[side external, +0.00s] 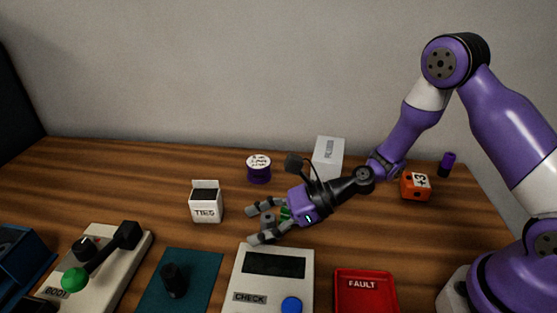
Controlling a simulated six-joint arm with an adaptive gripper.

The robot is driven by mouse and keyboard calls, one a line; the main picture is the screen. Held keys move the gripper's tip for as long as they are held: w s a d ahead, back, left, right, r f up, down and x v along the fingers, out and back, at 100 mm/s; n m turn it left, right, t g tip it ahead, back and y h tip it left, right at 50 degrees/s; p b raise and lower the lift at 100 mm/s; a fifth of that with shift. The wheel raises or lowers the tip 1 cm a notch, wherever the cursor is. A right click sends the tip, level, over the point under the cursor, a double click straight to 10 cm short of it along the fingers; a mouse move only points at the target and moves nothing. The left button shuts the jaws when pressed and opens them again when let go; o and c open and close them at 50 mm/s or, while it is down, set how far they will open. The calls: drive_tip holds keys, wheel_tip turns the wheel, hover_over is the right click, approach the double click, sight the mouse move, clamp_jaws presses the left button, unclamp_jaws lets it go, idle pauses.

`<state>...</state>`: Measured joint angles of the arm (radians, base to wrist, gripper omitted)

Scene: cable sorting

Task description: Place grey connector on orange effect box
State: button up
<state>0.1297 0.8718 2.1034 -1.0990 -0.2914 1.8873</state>
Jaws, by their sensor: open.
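The orange effect box (413,191) stands at the right of the table, behind my arm, with a black-on-white "+3" marking and dark spots. My gripper (256,222) is open, low over the middle of the table and pointing left. A small grey piece (268,220) shows between its fingers and looks like the grey connector; whether the fingers touch it I cannot tell. A bit of green shows beside it, close to the palm. The gripper is well to the left of the orange box.
A white TIES box (206,207), a purple labelled reel (258,172) and a pale grey box (328,158) stand behind the gripper. A CHECK device (245,280), red FAULT tray (366,271) and teal mat (200,265) lie in front. A purple cylinder (447,163) stands beyond the orange box.

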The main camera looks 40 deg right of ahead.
clamp_jaws()
idle(0.6)
